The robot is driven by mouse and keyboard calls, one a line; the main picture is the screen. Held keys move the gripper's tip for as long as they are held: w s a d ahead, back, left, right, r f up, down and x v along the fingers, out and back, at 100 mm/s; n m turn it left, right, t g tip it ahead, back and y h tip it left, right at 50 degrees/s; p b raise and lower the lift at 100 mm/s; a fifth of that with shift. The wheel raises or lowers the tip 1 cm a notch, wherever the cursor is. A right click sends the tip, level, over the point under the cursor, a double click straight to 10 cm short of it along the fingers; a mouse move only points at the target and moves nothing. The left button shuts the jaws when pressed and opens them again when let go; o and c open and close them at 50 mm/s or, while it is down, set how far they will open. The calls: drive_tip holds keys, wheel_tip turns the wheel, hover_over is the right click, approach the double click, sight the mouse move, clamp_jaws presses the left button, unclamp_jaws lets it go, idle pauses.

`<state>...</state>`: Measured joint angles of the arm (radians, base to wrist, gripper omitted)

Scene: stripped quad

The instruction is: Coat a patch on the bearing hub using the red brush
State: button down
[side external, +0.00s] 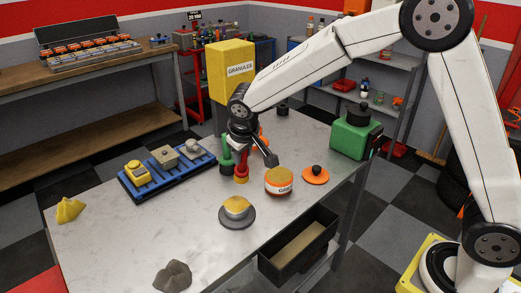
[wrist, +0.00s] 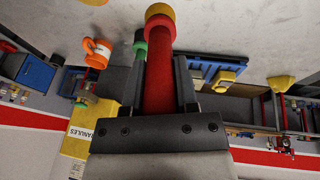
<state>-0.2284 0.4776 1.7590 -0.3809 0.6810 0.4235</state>
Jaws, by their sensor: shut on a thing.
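The red brush (side external: 241,160) hangs upright with a yellow-ringed lower end, just above or touching the table; I cannot tell which. My gripper (side external: 243,148) is shut on it. In the wrist view the red handle (wrist: 159,80) lies between the two dark fingers, the yellow ring (wrist: 160,11) at its far end. A round grey-based piece with a tan top (side external: 236,206), likely the bearing hub, sits in front of the brush. An open orange-and-white jar (side external: 279,186) with yellowish contents stands right of the brush. The brush's bristles are not visible.
A green holder (side external: 227,160) stands close left of the brush. A blue rack (side external: 150,185) is further left. A black tray (side external: 275,266) is at the front. The table's left front is largely clear.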

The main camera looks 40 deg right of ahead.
drive_tip(key=shift+r, duration=1.25)
drive_tip(key=shift+f, duration=0.35)
